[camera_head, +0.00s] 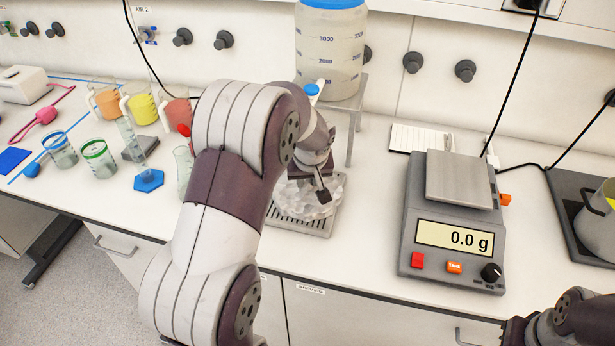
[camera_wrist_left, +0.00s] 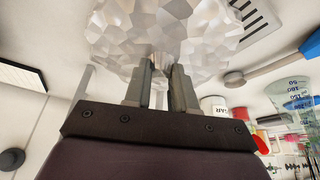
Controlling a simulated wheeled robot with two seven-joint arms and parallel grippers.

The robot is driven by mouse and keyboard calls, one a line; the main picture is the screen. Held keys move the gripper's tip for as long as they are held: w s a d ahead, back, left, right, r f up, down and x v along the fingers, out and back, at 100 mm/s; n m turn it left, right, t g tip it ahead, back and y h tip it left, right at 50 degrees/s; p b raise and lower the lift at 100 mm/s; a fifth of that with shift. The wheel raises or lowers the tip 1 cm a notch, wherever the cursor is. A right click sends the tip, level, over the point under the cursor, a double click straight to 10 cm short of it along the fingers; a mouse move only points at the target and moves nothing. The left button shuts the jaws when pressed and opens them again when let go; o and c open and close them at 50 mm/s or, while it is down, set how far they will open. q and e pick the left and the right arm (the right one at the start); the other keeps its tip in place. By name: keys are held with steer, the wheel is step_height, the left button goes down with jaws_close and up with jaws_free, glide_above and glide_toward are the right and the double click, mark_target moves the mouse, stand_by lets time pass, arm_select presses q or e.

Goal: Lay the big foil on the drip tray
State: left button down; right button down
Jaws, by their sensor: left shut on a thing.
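The big foil (camera_head: 306,201) is a crumpled silvery ball. It is at the drip tray (camera_head: 318,228), a grey slotted tray below the large carboy's tap; whether the foil touches the tray is hard to tell. My left gripper (camera_head: 323,195) reaches down over the foil, shut on its edge. In the left wrist view the foil (camera_wrist_left: 165,35) fills the upper middle, with the two fingertips (camera_wrist_left: 160,68) against it. Some tray slots (camera_wrist_left: 258,22) show beside it there. My right arm shows at the lower right, but its gripper is out of view.
The carboy (camera_head: 330,45) with a blue lid stands on a stand behind the tray. A scale (camera_head: 455,220) reading 0.0 g is to the right. Jugs of coloured juice (camera_head: 140,103), beakers (camera_head: 98,158) and a blue-footed cylinder (camera_head: 149,180) stand left. Bare counter lies between tray and scale.

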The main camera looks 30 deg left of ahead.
arm_select(q)
steer(key=shift+s+f, duration=0.1)
steer(key=shift+f, duration=0.05)
steer(key=c, duration=0.9)
jaws_free()
steer(key=shift+r, duration=0.3)
steer(key=v, duration=1.1)
steer(key=s+d+f+m+h, duration=0.1)
steer(key=s+d+f+m, duration=0.1)
steer(key=s, duration=0.3)
steer(key=s+d+f+m+g+h, duration=0.1)
steer(key=s+d+f+m, duration=0.2)
steer(key=s+d+f, duration=0.1)
steer(key=s+d+f+m+g, duration=0.1)
steer(key=s+d+f+m, duration=0.1)
steer(key=s+f, duration=0.3)
steer(key=shift+s+d+f+h+b, duration=0.1)
steer(key=shift+s+d+h+b, duration=0.15)
steer(key=shift+s, duration=0.25)
steer(key=shift+s+d+h+b, duration=0.1)
steer(key=shift+s+d+h, duration=0.05)
steer(key=shift+s+d, duration=0.3)
